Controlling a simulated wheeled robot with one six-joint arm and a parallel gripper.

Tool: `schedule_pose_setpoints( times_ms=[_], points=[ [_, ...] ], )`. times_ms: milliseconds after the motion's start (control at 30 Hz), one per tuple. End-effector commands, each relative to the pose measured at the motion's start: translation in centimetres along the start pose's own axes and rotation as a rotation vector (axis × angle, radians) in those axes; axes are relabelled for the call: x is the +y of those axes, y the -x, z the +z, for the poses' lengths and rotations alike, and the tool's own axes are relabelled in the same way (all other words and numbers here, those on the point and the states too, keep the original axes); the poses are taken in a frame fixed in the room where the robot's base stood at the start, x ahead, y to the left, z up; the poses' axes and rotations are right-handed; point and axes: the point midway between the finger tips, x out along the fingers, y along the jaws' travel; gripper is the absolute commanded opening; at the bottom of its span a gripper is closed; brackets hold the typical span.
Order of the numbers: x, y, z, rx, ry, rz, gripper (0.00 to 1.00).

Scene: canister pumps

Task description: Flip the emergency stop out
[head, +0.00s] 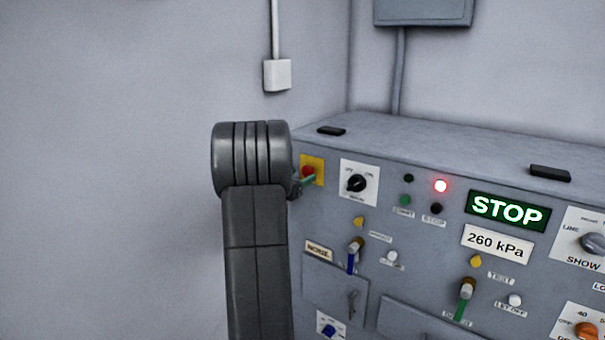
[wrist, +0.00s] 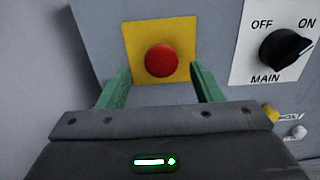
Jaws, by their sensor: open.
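The emergency stop is a red round button (wrist: 160,61) on a yellow square plate (wrist: 131,40) in the wrist view. In the head view the red button (head: 308,171) shows at the panel's upper left, partly hidden by my arm. My gripper (wrist: 160,78) is open, with one green finger on each side of the button's lower part. The fingers appear apart from the button, and nothing is between them but the button. In the head view one green fingertip shows just below the button.
The black MAIN knob (head: 357,183) on a white plate is right of the button; it also shows in the wrist view (wrist: 285,48). A red lamp (head: 440,186) is lit, and a green STOP display (head: 508,211) and a 260 kPa label (head: 497,244) are further right. Blank wall stands left.

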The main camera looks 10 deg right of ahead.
Motion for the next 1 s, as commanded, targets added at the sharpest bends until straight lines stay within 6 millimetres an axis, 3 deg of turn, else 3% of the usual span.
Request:
schedule_pose_setpoints(
  times_ms=[200, 533, 833, 1000],
  points=[
    [0.0, -2.0, 0.1, -0.001, 0.001, 0.000, 0.60],
    [0.0, -2.3, 0.0, 0.000, 0.001, 0.001, 0.58],
    [0.0, -2.3, 0.0, 0.000, 0.001, 0.001, 0.00],
    [0.1, -1.9, -0.1, -0.001, 0.000, 0.001, 0.00]
  ],
)
